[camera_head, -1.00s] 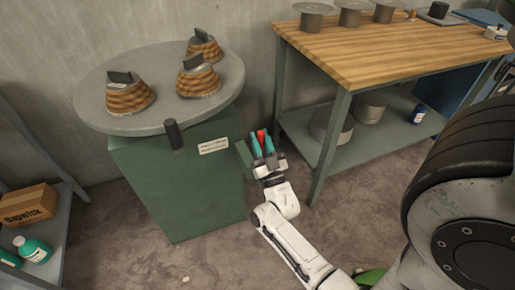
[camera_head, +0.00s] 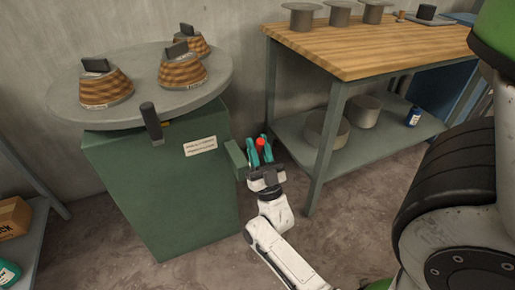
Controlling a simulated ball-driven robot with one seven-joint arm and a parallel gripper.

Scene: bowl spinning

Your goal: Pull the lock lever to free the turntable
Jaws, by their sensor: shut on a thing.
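The round grey turntable (camera_head: 205,100) sits on top of a green cabinet (camera_head: 160,200). Several striped bowls (camera_head: 106,90) with dark blocks on top stand on it. A dark handle (camera_head: 151,120) hangs at the turntable's front rim. The lock lever shows as a red knob (camera_head: 260,142) at the cabinet's right side, beside a green side box (camera_head: 236,158). My gripper (camera_head: 260,153) has its teal fingers shut on the red knob, one on each side. The lever's shaft is mostly hidden by the fingers.
A shelf with a cardboard box (camera_head: 14,217) is at the left. Bare floor lies in front of the cabinet.

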